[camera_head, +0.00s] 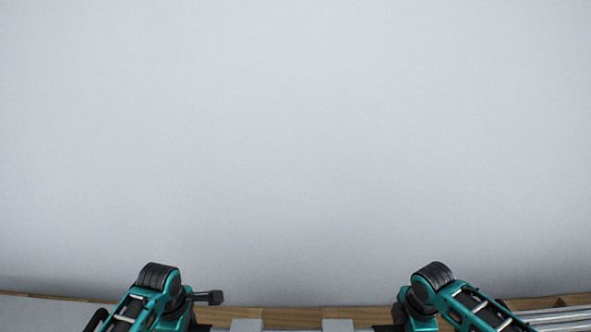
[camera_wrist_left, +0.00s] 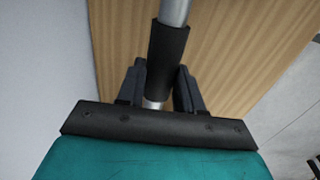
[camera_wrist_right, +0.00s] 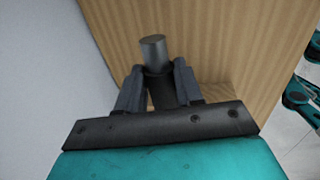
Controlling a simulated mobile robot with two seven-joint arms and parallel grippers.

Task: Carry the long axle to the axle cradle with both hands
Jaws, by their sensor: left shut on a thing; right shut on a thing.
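The long axle shows in the left wrist view as a silver rod (camera_wrist_left: 174,12) with a black sleeve (camera_wrist_left: 168,55). My left gripper (camera_wrist_left: 160,88) is shut around it at the sleeve's lower end. In the head view both arms reach in at the bottom edge, but the fingers and axle cannot be made out. I cannot identify the axle cradle for sure.
A plain pale wall (camera_head: 295,150) fills most of the head view. A wooden surface (camera_head: 290,316) runs along the bottom, with two pale blocks (camera_head: 247,324) (camera_head: 337,325) between my arms. Silver rods (camera_head: 560,318) lie at the lower right. Wood (camera_wrist_left: 230,50) lies below the left gripper.

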